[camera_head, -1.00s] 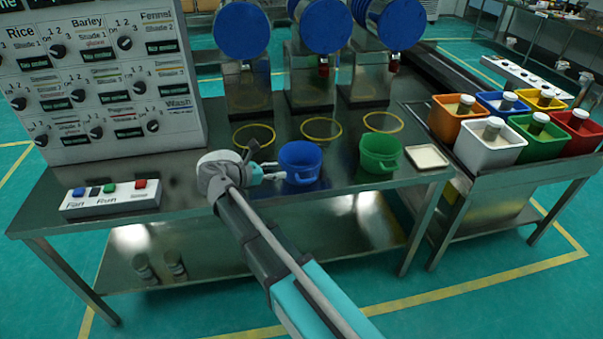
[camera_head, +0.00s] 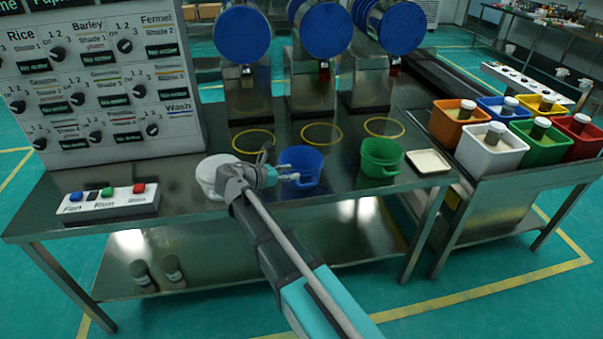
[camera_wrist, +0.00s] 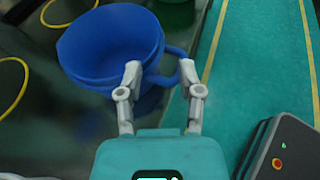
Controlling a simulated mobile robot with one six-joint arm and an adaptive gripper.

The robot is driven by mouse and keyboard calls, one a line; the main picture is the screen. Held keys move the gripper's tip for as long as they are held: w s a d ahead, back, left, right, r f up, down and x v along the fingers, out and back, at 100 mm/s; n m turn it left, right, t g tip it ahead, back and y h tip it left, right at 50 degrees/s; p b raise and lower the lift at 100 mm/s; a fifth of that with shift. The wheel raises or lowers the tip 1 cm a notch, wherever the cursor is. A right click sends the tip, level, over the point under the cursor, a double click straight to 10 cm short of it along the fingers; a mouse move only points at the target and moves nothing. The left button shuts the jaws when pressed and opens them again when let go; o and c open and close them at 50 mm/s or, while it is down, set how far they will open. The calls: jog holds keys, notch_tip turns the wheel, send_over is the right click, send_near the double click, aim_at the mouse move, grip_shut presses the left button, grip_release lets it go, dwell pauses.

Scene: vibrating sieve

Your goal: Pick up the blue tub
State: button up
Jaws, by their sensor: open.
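The blue tub (camera_head: 300,165) stands upright on the steel table, between my arm and a green tub. In the wrist view the tub (camera_wrist: 108,45) is at the upper left, with its looped handle (camera_wrist: 176,52) pointing right. My gripper (camera_head: 291,178) is at the tub's near left side in the head view. In the wrist view my gripper (camera_wrist: 160,70) is open, one finger in front of the tub wall and the other by the outer end of the handle. The handle lies across the gap between the fingers. I cannot tell whether either finger touches it.
The green tub (camera_head: 381,158) stands close on the right, with a shallow square tray (camera_head: 428,161) beyond it. A button box (camera_head: 108,199) lies at the left. Yellow rings (camera_head: 322,134) mark the table under blue-ended drums (camera_head: 326,30). Colored bins (camera_head: 491,147) stand at right.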

aim_at(311, 170)
jog(key=shift+b+x, duration=0.3)
jog(key=shift+x, duration=1.3)
jog(key=b+x, duration=0.1)
jog(key=x, duration=0.2)
jog(key=shift+w+f, duration=0.2)
jog(key=shift+f, duration=0.05)
jog(key=shift+b+x, duration=0.4)
jog(key=shift+x, duration=0.55)
jog(key=shift+s, duration=0.1)
jog(key=shift+c, duration=0.3)
jog(key=shift+r, duration=0.1)
grip_shut()
